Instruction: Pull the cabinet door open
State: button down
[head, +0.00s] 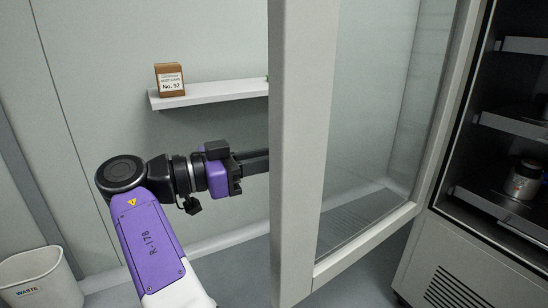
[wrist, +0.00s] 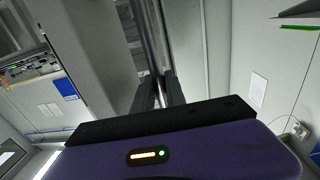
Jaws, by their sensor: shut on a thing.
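The cabinet door (head: 298,150), a pale grey frame around a glass pane (head: 370,110), stands swung open towards me in the head view. The cabinet (head: 470,265) is at the right, its dark inside showing. My gripper reaches from the left behind the door's near upright, so its fingertips are hidden in the head view. In the wrist view my gripper (wrist: 159,88) is shut on a long metal bar handle (wrist: 149,38). The handle runs between the two dark fingers.
Shelves (head: 515,125) and a jar (head: 523,180) show inside the cabinet. A wall shelf (head: 215,92) with a brown box (head: 170,80) is behind my arm. A waste bin (head: 40,280) stands at the lower left. Floor is clear below the door.

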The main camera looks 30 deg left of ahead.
jog(key=c, duration=1.4)
grip_release()
jog(key=shift+f, duration=0.1)
jog(key=shift+o, duration=0.2)
jog(key=p+v, duration=0.1)
jog(key=v, duration=0.6)
jog(key=shift+s+a, duration=0.2)
jog(key=shift+s, duration=0.05)
